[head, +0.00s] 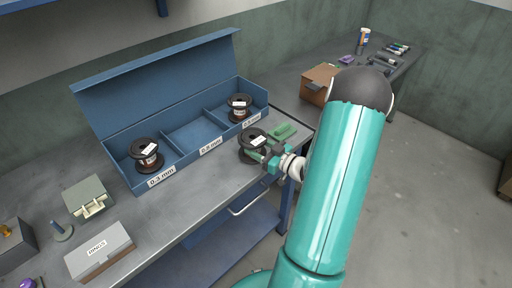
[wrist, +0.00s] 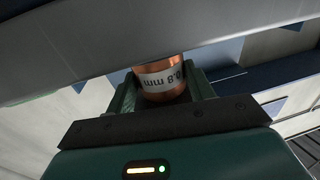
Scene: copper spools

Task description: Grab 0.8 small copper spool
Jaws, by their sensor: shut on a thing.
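The small copper spool labelled 0.8 mm (wrist: 160,80) sits between the two green fingers of my gripper (wrist: 163,90) in the wrist view. My gripper is shut on its copper winding. In the head view the same spool (head: 250,138), with black flanges and a white label, is in front of the blue box's right end, with my gripper (head: 268,146) at its near right side. I cannot tell whether it touches the bench. The blue box (head: 187,158) has an empty middle compartment labelled 0.8 mm.
One spool (head: 146,155) stands in the box's left compartment, labelled 0.3 mm, and another (head: 239,107) in the right one. The box lid is open. A grey-green case (head: 88,199) and a labelled block (head: 100,250) occupy the bench's left. A cardboard box (head: 318,84) stands beyond.

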